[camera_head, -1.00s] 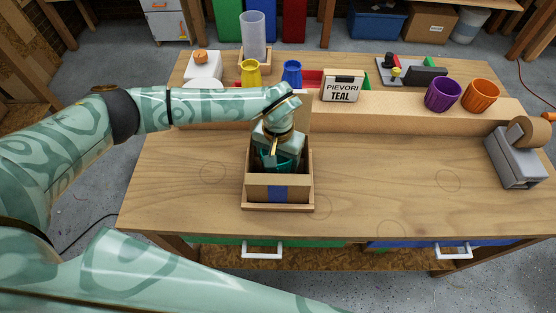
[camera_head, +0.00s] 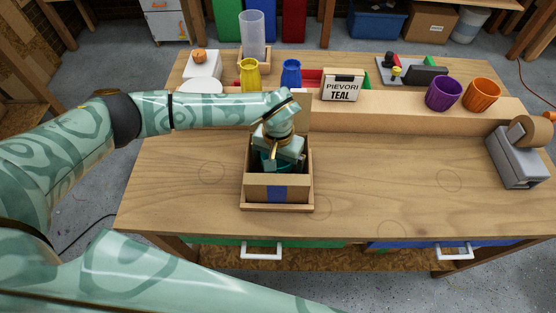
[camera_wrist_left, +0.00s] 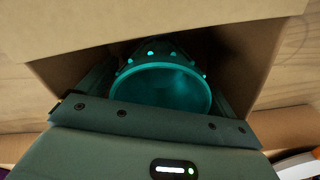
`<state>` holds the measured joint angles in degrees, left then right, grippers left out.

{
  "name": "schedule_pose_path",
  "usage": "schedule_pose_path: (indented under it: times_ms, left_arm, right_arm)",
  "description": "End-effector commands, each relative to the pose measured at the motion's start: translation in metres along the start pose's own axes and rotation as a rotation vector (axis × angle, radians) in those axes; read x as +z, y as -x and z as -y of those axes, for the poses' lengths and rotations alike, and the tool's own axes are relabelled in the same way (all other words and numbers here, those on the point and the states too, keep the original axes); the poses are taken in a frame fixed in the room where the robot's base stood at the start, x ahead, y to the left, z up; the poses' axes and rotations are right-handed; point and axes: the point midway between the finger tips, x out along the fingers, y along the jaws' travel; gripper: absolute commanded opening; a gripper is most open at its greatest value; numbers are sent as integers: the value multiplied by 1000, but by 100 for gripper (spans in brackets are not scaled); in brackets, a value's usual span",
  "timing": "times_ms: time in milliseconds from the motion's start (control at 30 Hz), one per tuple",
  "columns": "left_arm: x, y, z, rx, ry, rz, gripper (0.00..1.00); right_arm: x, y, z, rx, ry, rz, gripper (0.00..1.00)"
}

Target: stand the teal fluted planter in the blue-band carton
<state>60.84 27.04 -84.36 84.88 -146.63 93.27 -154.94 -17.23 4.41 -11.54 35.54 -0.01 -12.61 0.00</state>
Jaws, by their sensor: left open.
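The blue-band carton (camera_head: 255,190) stands open-topped in the middle of the bench, its blue band facing front. The teal fluted planter (camera_wrist_left: 160,88) is inside it, mouth up in the left wrist view, with small knobs around its rim. Only a sliver of the planter (camera_head: 266,162) shows in the head view, and its base is hidden. My left gripper (camera_head: 273,162) reaches down into the carton. It is open, with its fingers beside the planter. My right gripper is not in view.
A wooden tray (camera_head: 277,207) holds the carton. Behind are a yellow cup (camera_head: 249,74), a blue cup (camera_head: 291,73) and a "PIEVORI TEAL" sign (camera_head: 342,88). Purple (camera_head: 443,94) and orange (camera_head: 481,95) pots and a tape dispenser (camera_head: 516,160) are right. The bench right of the carton is clear.

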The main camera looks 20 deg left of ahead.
Motion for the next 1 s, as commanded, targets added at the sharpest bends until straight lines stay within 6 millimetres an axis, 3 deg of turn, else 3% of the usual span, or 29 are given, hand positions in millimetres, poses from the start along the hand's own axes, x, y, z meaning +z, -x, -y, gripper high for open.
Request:
schedule_pose_path:
  times_ms: [567, 700, 1000]
  left_arm:
    - [-1, 114, 0, -1, 0, -4, 92]
    - [0, 126, 0, 0, 0, -2, 92]
    - [0, 127, 0, 0, 1, 0, 92]
  right_arm:
    - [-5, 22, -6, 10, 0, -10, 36]
    - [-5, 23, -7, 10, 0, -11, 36]
    - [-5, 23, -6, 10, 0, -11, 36]
